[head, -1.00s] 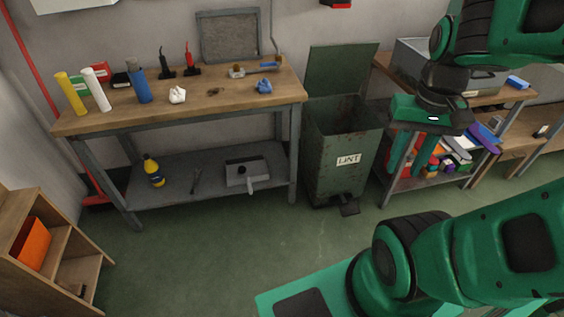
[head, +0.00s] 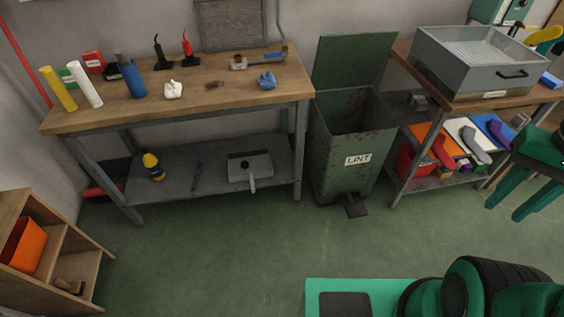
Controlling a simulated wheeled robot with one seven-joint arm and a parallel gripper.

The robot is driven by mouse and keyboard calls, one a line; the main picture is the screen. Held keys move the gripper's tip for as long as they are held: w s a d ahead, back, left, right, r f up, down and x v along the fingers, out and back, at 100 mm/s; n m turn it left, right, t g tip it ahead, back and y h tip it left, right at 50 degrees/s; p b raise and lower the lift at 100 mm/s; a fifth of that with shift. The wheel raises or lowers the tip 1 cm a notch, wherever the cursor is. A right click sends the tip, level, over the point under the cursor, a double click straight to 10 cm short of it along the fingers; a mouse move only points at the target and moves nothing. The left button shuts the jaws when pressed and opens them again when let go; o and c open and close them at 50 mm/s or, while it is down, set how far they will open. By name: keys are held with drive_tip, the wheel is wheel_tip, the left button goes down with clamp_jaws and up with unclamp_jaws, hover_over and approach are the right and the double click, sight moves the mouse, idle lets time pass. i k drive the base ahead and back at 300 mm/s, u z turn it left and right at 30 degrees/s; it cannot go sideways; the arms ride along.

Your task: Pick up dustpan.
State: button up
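The dustpan (head: 249,169) is a grey pan with a pale handle, lying on the lower shelf of the workbench in the head view. Its handle points toward the front edge of the shelf and sticks out a little past it. A dark round spot or object shows on the pan. My gripper (head: 502,203) is at the right edge of the view, far from the dustpan. Its two green fingers are spread apart with nothing between them.
The workbench (head: 200,92) has its top above the shelf, with legs at both ends. A green lint bin (head: 345,150) with a pedal stands right of the bench. The floor in front is clear.

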sight(260, 164)
drive_tip(key=z, duration=1.05)
drive_tip(key=k, duration=0.95)
drive_tip(key=u, duration=1.45)
drive_tip(key=i, duration=1.35)
drive_tip(key=u, duration=0.05)
